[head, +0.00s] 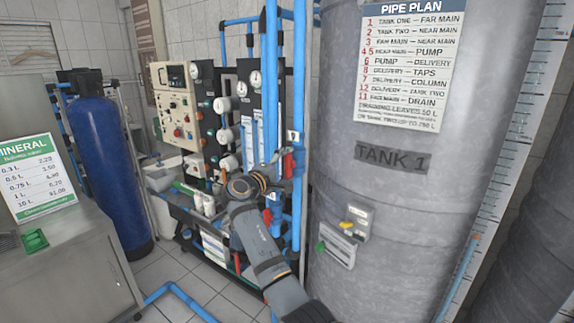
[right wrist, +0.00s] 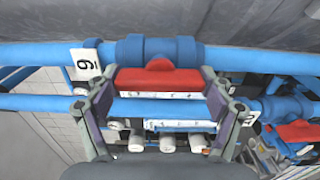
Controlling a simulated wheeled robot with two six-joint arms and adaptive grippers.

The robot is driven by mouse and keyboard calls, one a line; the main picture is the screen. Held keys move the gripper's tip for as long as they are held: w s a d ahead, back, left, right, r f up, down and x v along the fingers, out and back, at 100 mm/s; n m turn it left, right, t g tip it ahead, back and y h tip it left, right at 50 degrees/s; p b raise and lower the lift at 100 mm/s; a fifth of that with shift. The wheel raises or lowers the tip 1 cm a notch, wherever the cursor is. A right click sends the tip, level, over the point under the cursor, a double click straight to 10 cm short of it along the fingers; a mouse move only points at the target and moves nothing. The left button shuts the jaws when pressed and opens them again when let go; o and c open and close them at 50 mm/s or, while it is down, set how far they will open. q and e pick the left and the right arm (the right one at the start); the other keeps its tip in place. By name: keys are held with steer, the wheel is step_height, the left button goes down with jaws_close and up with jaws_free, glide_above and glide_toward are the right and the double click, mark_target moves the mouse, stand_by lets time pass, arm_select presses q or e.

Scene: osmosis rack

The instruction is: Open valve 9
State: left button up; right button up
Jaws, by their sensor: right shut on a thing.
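In the right wrist view, a red valve handle (right wrist: 160,80) sits on a blue valve body (right wrist: 160,48) in a blue pipe. My right gripper (right wrist: 158,92) has one finger at each end of this handle and is shut on it. A white number tag (right wrist: 87,63) hangs on the pipe to the left; its digit looks like a 9 or an upside-down 6. In the head view, my right gripper (head: 275,189) is at the blue pipes left of the tank, its fingertips hard to make out. My left gripper is not in view.
Another red handle (right wrist: 298,131) is close by at lower right in the wrist view. In the head view, the grey TANK 1 (head: 385,200) stands right of my arm. The control panel (head: 178,105) and blue cylinder (head: 105,165) stand to the left, with blue pipe on the floor.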

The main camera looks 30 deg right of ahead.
stand_by(0.3)
steer(key=o, duration=1.1)
steer(key=shift+a, duration=0.1)
steer(key=v, duration=1.2)
steer(key=shift+f, duration=0.1)
